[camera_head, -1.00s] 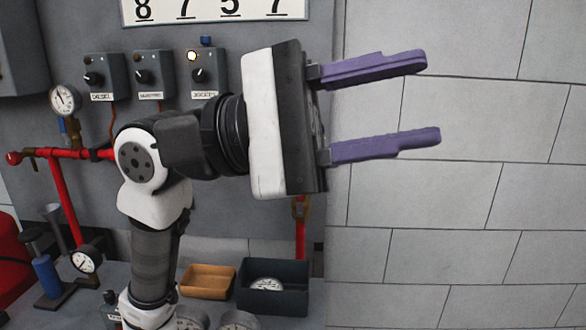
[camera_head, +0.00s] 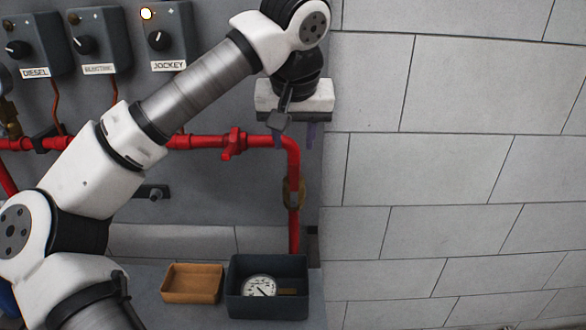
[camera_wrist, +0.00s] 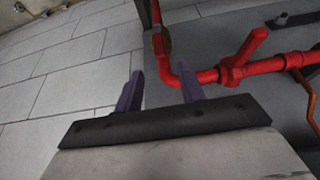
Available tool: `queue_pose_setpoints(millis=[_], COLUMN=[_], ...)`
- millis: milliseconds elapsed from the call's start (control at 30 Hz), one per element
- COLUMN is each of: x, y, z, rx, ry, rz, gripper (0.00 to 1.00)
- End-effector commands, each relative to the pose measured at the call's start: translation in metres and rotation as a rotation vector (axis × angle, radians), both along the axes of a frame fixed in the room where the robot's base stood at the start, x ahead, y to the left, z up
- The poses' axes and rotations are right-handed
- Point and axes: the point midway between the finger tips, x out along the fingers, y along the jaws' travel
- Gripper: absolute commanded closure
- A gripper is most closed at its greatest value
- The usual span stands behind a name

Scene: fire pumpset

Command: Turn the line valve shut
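A red pipe (camera_head: 200,142) runs along the grey panel and bends down at an elbow on the right. A red valve with a lever-like handle (camera_head: 232,145) sits on the level run, its handle across the pipe. It also shows in the wrist view (camera_wrist: 245,56), right of the fingers. A brass-coloured fitting (camera_head: 294,193) is on the downward pipe. I cannot tell which is the line valve. My gripper (camera_head: 296,137) points down near the elbow, and its purple fingers stand apart in the wrist view (camera_wrist: 160,90). No object is visibly gripped; the elbow shows beyond the fingers.
Control boxes labelled DIESEL (camera_head: 34,46) and JOCKEY (camera_head: 167,36) are on the panel, the latter with a lit lamp. Below are an orange-brown tray (camera_head: 192,297) and a dark bin (camera_head: 268,308) holding a gauge (camera_head: 259,288). The block wall (camera_head: 450,180) at right is clear.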

Motion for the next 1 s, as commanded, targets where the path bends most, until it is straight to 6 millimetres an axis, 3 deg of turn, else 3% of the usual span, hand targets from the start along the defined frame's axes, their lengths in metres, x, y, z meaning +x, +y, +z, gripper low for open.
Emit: queue_pose_setpoints(millis=[300, 500, 933, 1000], x=[0.026, 0.037, 0.041, 0.041], y=[-0.001, -0.001, -0.001, -0.001], z=[-0.063, -0.089, -0.099, -0.099], rx=[-0.006, -0.006, -0.005, -0.005], ry=[0.004, 0.003, 0.000, 0.000], rz=[-0.002, -0.001, -0.002, -0.002], gripper=[0.61, 0.61, 0.61, 0.69])
